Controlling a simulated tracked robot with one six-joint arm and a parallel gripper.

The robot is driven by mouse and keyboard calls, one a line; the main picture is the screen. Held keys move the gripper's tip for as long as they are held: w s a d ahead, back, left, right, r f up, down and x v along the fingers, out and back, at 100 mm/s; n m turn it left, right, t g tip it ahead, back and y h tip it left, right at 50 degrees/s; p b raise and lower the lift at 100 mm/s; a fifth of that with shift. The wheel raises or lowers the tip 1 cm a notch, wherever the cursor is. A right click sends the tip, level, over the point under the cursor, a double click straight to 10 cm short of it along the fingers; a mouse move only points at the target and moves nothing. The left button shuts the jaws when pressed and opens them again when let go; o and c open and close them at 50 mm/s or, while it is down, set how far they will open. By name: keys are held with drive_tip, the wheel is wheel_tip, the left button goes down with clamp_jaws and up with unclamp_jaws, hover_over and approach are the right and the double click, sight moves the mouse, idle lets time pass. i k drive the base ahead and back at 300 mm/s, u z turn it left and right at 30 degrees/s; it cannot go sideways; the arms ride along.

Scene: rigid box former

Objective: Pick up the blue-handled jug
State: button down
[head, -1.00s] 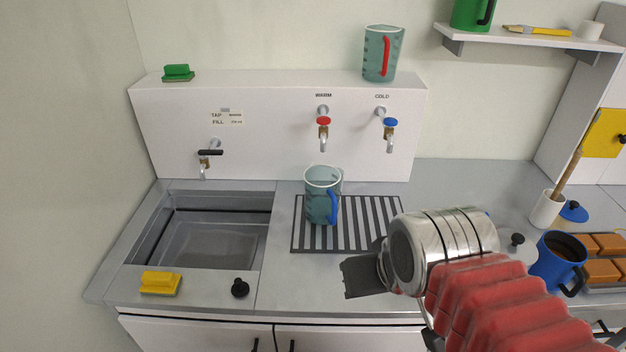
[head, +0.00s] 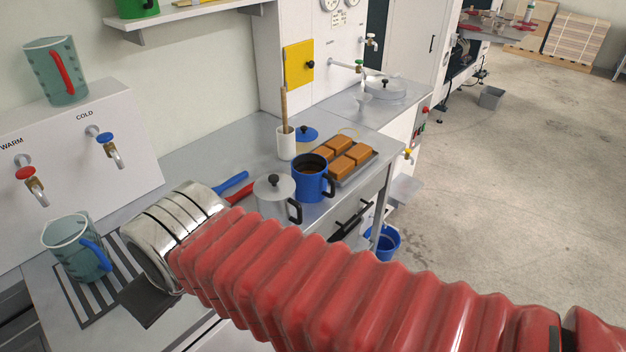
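The blue-handled jug (head: 72,246) is a clear teal measuring jug. It stands upright on the striped drain grid (head: 80,303) at the lower left, its blue handle on the right side. My gripper (head: 148,302) is to the right of the jug and nearer the camera, apart from it in the picture. Only a dark flat part of the gripper shows below the silver wrist, so its opening is hidden. A similar jug with a red handle (head: 52,72) stands on the ledge above the taps.
The warm tap (head: 32,180) and cold tap (head: 106,146) stick out behind the jug. To the right on the counter are a lidded pot (head: 276,189), a blue mug of brown liquid (head: 313,177) and a tray of orange-brown blocks (head: 369,169).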

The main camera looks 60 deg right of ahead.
sight(73, 240)
drive_tip(key=z, duration=0.3)
drive_tip(key=k, duration=1.15)
drive_tip(key=z, duration=0.95)
drive_tip(key=i, duration=1)
drive_tip(key=z, duration=0.05)
